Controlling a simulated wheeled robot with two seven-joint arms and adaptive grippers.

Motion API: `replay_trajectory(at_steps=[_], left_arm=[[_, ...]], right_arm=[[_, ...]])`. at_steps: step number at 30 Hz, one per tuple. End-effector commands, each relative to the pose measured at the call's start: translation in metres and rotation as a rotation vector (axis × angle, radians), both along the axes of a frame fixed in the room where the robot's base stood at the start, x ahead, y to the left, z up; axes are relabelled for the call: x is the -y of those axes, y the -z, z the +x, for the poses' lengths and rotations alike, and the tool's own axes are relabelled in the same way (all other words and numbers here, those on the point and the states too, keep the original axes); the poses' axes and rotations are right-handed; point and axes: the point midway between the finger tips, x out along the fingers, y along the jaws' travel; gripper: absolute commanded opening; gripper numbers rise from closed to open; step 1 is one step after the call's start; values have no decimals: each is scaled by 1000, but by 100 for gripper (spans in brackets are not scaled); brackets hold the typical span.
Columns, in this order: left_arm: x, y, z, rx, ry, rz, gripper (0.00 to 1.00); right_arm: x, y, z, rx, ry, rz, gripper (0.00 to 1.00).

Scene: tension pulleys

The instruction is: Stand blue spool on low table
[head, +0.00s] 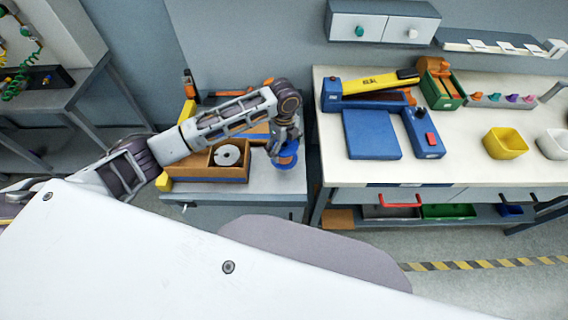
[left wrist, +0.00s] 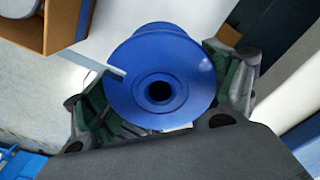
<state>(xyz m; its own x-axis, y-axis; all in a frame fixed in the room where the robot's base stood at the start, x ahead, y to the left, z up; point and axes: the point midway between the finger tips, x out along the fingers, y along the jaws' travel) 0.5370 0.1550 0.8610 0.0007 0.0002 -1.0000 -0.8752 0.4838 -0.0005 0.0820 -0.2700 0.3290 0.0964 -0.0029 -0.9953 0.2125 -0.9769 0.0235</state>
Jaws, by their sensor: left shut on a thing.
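The blue spool (head: 287,161) is at the right end of the low table (head: 275,184), under my left gripper (head: 280,148). In the left wrist view the spool (left wrist: 160,75) shows its round flange and centre hole toward the camera. The fingers of my left gripper (left wrist: 162,100) are shut on it from both sides. Its axis looks close to upright; whether its base touches the tabletop is hidden. My right gripper is in neither view.
Orange-handled tools lie behind. A taller workbench (head: 460,165) stands close on the right, with a blue plate (head: 371,135) and a yellow bin (head: 505,143).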

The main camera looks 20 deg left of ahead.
Motion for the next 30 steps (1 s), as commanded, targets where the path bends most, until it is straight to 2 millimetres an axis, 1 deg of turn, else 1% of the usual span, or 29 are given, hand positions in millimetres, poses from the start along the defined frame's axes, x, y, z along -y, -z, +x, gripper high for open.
replay_trajectory(at_steps=[6, 10, 14, 24, 26, 30], left_arm=[[1, 28, 0, 0, 2, -1, 37], [0, 41, 0, 0, 1, -1, 37], [1, 45, 0, 2, 1, -2, 37], [1, 46, 0, 2, 1, -1, 37], [0, 49, 0, 2, 1, -1, 37], [0, 60, 0, 0, 0, 1, 37]], right_arm=[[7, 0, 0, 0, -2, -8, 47], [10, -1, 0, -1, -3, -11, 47], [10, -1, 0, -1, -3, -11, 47], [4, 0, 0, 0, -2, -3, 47], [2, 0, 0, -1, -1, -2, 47], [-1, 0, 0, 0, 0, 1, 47]])
